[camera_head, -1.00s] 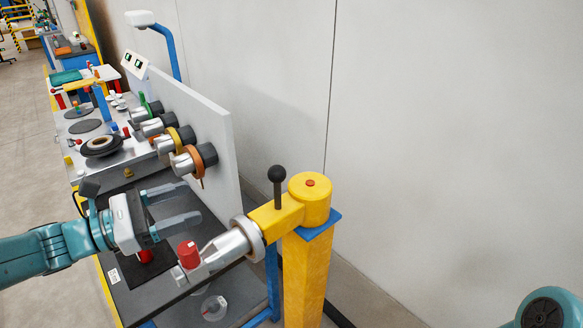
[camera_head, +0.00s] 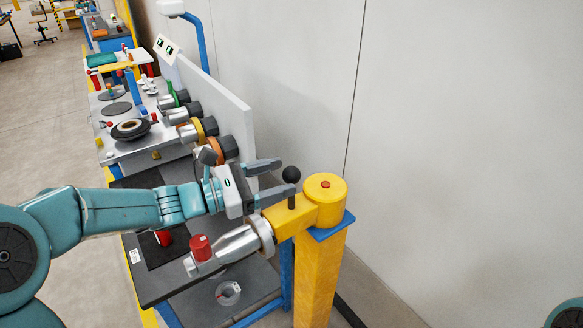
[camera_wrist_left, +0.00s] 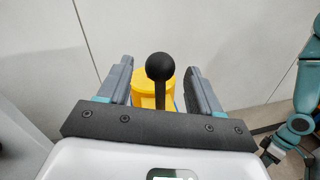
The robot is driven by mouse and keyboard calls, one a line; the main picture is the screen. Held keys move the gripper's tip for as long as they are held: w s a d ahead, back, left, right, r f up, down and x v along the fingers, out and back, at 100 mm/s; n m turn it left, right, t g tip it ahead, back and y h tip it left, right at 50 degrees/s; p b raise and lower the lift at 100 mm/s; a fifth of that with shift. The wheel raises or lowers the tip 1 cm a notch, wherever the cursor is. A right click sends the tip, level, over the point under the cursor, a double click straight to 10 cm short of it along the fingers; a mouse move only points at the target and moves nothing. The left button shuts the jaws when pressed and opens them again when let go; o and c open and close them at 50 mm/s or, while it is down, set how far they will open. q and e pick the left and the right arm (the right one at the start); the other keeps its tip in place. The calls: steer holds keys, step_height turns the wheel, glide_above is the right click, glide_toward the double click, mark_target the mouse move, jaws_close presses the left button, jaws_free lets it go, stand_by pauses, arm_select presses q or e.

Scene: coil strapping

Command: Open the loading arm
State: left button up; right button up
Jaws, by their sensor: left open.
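The loading arm is a yellow arm (camera_head: 285,217) on a yellow post (camera_head: 318,275), with a silver spindle (camera_head: 235,245) pointing left over the bench. A lever with a black ball knob (camera_head: 291,174) stands upright on it. My left gripper (camera_head: 281,178) is open, its fingers reaching toward the knob. In the left wrist view the knob (camera_wrist_left: 160,67) appears between the two open fingers, with gaps on both sides and no visible contact. Part of my right arm (camera_wrist_left: 302,120) shows at the right edge of that view; its gripper is unclear.
A red cap (camera_head: 200,247) sits at the spindle's free end above the dark bench (camera_head: 160,285). An upright grey panel (camera_head: 226,115) with several rolls on spindles stands behind my left gripper. A pale wall (camera_head: 460,130) bounds the right side.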

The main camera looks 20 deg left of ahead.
mark_target(293, 174)
arm_select(q)
steer(key=x, duration=0.4)
steer(key=shift+s+a, duration=0.1)
steer(key=c, duration=0.6)
steer(key=shift+f, duration=0.1)
jaws_close()
